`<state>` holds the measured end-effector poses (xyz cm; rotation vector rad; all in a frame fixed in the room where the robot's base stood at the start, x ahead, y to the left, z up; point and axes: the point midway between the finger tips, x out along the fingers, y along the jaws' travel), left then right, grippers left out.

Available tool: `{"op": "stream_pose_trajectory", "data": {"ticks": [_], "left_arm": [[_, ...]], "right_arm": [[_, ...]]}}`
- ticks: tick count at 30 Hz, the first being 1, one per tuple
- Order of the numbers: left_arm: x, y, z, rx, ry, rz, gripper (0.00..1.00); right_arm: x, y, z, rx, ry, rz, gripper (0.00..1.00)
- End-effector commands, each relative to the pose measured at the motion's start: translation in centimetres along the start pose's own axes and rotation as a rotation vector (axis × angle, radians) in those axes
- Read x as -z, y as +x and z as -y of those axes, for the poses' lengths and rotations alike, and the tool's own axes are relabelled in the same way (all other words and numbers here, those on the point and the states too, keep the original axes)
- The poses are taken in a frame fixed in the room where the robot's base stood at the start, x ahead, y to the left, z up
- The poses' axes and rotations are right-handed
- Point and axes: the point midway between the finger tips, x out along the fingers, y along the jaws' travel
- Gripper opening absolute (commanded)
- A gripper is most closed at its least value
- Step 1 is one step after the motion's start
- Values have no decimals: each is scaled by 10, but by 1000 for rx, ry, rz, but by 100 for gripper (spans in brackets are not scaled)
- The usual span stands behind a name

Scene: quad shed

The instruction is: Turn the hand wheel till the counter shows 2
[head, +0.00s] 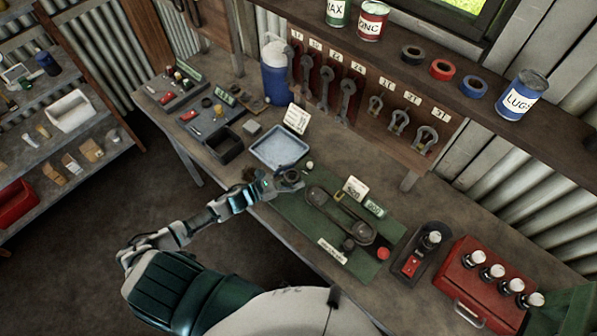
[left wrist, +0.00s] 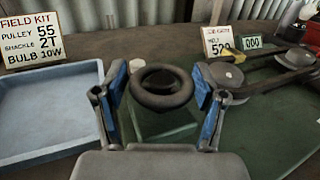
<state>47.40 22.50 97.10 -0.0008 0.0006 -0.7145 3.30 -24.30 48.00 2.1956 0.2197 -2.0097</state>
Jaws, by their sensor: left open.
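In the head view the wheel (head: 291,178) is at the back left corner of the green board, at the tip of my left gripper (head: 272,186). The counter (head: 375,208) stands on the board and seems to read 000 in the left wrist view (left wrist: 252,43). My right gripper is not in view.
A job card (head: 355,188) stands beside two round discs (head: 316,196) on the green board (head: 293,212). A blue-grey tray (head: 277,142) and a field kit card (head: 297,118) are behind my left gripper. A red case (head: 470,290) with bulbs is at the right.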

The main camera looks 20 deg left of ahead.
Motion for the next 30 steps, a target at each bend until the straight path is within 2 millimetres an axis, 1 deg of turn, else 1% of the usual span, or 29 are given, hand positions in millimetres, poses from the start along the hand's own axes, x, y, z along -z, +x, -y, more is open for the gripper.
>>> {"op": "stream_pose_trajectory", "data": {"ticks": [1, 5, 14, 15, 17, 18, 20, 21, 30], "left_arm": [[-2, 7, 0, 0, -1, 2, 71], [0, 16, 0, 0, 0, 0, 71], [0, 18, 0, 0, -1, 0, 71], [0, 18, 0, 1, -1, 0, 66], [0, 18, 0, 1, -1, 0, 51], [0, 18, 0, 1, -1, 0, 41], [0, 18, 0, 0, -1, 0, 26], [0, 18, 0, 0, -1, 0, 21], [0, 17, -1, -1, 1, -1, 17]], "right_arm": [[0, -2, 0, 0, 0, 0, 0], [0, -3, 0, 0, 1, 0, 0], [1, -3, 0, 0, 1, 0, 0], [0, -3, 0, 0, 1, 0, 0], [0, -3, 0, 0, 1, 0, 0], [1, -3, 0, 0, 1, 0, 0], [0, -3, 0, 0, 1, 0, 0], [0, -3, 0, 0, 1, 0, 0], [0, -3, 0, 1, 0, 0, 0]]}}
